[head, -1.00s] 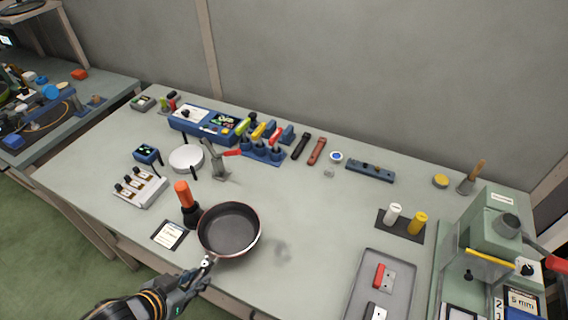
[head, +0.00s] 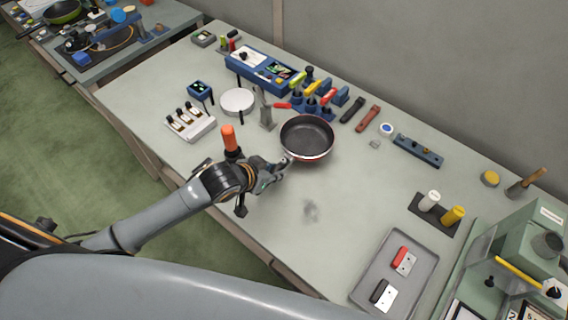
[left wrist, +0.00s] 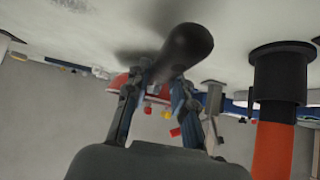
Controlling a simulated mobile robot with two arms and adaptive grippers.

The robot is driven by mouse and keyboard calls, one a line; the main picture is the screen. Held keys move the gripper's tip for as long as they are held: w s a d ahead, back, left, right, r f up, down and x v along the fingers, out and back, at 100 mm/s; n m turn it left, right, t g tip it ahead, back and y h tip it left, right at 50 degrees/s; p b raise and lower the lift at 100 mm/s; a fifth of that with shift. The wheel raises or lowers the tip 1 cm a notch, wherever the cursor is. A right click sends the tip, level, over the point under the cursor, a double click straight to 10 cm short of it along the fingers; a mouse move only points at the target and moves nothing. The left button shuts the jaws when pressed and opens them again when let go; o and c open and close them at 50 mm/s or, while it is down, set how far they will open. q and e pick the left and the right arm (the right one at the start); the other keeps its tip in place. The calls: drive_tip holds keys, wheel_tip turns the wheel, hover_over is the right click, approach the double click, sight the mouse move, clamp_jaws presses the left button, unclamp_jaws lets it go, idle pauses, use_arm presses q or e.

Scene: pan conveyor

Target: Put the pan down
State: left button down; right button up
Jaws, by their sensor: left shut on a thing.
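The dark frying pan (head: 307,133) is over the middle of the workbench (head: 270,215), upright and roughly level, just right of the small grey lever tool with a red handle. I cannot tell whether its base touches the bench. My left gripper (head: 279,172) is shut on the pan's handle, at the pan's near left side. In the left wrist view, the gripper's fingers (left wrist: 157,100) close around the black handle (left wrist: 188,45); the pan's body is not clear there. My right gripper is not in view.
An orange-handled tool (head: 230,138) stands close to my left wrist. The lever tool (head: 267,114) and a round white plate (head: 238,101) are left of the pan. A blue rack (head: 316,108) is behind it. The bench in front is clear, up to a grey tray (head: 424,255).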

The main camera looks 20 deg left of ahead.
sight(283, 160)
use_arm(q)
drive_tip(key=w, duration=0.1)
drive_tip(key=w+d, duration=0.1)
drive_tip(key=w, duration=0.2)
drive_tip(key=shift+d+r, duration=0.2)
drive_tip(key=shift+d, duration=0.1)
drive_tip(key=shift+f+p, duration=0.65)
drive_tip(key=shift+f, duration=1.2)
drive_tip(key=c, duration=1.5)
unclamp_jaws()
drive_tip(key=shift+s+f, duration=0.1)
drive_tip(key=shift+f, duration=0.1)
drive_tip(key=o, duration=0.4)
drive_tip(key=shift+r, duration=0.1)
